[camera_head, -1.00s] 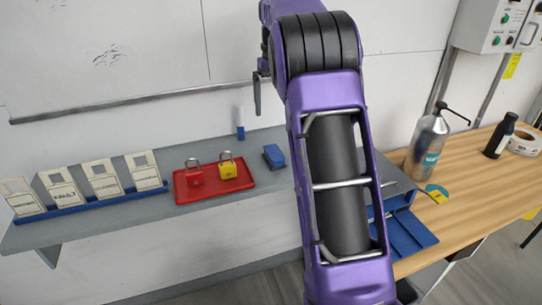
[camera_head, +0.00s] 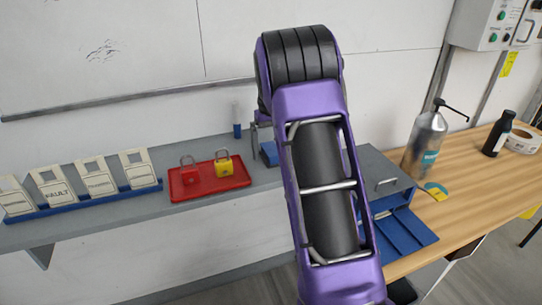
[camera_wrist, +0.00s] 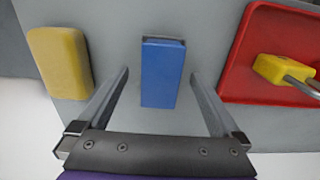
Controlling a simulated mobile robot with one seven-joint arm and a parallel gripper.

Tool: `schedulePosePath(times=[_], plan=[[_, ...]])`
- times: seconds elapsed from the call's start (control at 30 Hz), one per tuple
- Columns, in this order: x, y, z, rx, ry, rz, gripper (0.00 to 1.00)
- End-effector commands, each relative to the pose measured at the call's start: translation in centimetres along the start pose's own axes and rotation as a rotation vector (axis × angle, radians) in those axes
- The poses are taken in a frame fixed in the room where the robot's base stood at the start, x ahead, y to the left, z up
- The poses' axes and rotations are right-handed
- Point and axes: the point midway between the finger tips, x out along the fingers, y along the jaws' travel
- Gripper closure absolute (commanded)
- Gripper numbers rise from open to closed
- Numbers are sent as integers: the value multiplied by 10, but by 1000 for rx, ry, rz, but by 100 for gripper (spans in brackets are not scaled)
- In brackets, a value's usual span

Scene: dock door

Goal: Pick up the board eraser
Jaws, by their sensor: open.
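The board eraser is a blue block with a dark strip at its far end. In the wrist view the eraser (camera_wrist: 162,78) lies on the grey shelf between the two fingers of my gripper (camera_wrist: 160,75). The fingers are open, with a clear gap on each side of it. In the head view the eraser (camera_head: 269,153) is on the shelf right of the red tray, partly hidden by my arm. My gripper is mostly hidden there behind the arm.
A yellow block (camera_wrist: 60,62) lies left of the eraser in the wrist view. The red tray (camera_head: 184,193) with a red padlock (camera_head: 190,174) and a yellow padlock (camera_head: 224,166) is close by. A blue-based bottle (camera_head: 237,129) stands behind, near the wall.

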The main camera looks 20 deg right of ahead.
Motion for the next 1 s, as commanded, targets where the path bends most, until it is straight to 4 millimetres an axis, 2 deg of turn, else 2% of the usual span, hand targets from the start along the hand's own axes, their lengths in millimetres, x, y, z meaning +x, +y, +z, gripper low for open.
schedulePosePath(times=[0.3, 0.8, 1.0], plan=[[6, 0, 0, 0, 0, 0, 2], [5, 0, 0, 0, 0, -1, 91], [5, 0, 0, 0, 0, 0, 91]])
